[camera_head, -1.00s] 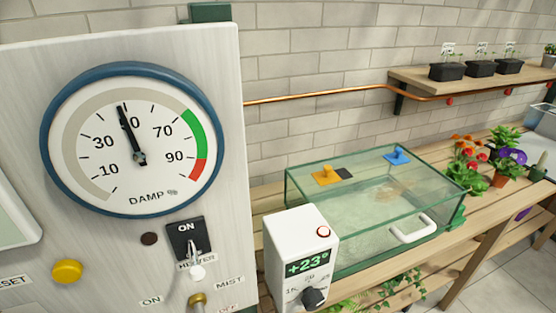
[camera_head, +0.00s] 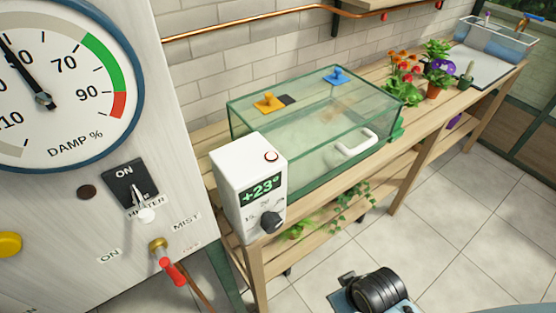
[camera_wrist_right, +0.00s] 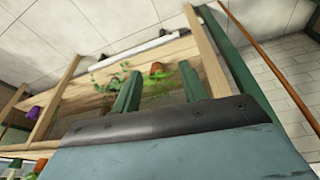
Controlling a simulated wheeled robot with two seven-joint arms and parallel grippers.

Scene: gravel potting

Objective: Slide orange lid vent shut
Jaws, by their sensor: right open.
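The orange lid vent (camera_head: 269,103) is a small flat slider with a knob on the glass lid (camera_head: 310,110) of a green-framed case. A dark patch (camera_head: 288,100) shows on the lid right beside it, on its right side. A blue vent (camera_head: 335,75) sits farther right on the same lid. My right gripper (camera_wrist_right: 160,70) shows in the right wrist view as two green fingers, apart and with nothing between them. It is away from the vent, which I cannot make out in that view. My left gripper is not in view.
A white thermostat box (camera_head: 250,185) stands at the case's front left corner. A panel with a gauge (camera_head: 50,90) fills the left. Potted plants (camera_head: 405,80) stand right of the case on the wooden bench (camera_head: 420,130).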

